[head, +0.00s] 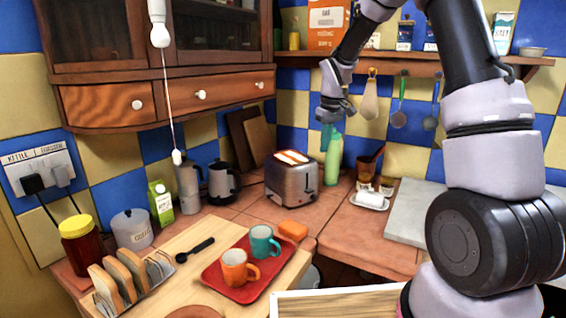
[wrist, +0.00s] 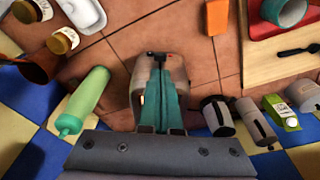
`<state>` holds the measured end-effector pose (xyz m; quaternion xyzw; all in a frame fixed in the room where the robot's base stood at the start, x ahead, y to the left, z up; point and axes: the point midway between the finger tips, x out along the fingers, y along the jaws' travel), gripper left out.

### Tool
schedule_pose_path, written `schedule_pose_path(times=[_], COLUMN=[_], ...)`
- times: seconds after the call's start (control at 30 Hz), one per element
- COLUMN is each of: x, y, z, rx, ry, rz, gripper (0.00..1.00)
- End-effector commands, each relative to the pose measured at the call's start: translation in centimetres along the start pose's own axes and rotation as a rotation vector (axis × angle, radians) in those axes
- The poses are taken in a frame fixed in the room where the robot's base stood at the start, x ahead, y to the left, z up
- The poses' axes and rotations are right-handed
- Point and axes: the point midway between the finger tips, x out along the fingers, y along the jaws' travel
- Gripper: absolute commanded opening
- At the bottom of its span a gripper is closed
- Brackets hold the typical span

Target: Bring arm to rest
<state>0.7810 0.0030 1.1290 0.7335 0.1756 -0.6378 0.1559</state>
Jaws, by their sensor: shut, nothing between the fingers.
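My arm rises on the right of the head view and bends over to the left. My gripper (head: 326,138) hangs in the air over the back of the counter, close in the picture to the green bottle (head: 334,162). In the wrist view my gripper (wrist: 159,76) shows its two teal fingers together, with nothing between them. The toaster (head: 291,184) with bread in it stands to the lower left of the gripper in the head view. In the wrist view the fingers cover much of the toaster (wrist: 141,78). Whether anything is touched cannot be told.
A red tray (head: 212,277) with a teal mug (head: 264,243) and an orange mug (head: 240,268) lies on the wooden board. Utensils hang under the shelf (head: 455,69).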

Motion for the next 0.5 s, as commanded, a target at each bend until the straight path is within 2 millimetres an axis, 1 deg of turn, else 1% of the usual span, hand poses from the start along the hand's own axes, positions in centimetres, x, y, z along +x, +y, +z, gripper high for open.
schedule_pose_path(times=[0.03, 0.2, 0.3, 0.37, 0.5], x=[-2.1, -8.2, -11.3, -13.1, -16.6], y=[0.0, -0.5, -0.9, -1.3, -2.3], z=[0.7, 3.8, 6.0, 7.4, 10.7], rx=[0.029, 0.149, 0.221, 0.264, 0.363], ry=[0.023, 0.091, 0.131, 0.156, 0.215], rz=[0.009, 0.023, 0.027, 0.027, 0.023], gripper=[0.00, 0.00, 0.00, 0.00, 0.00])
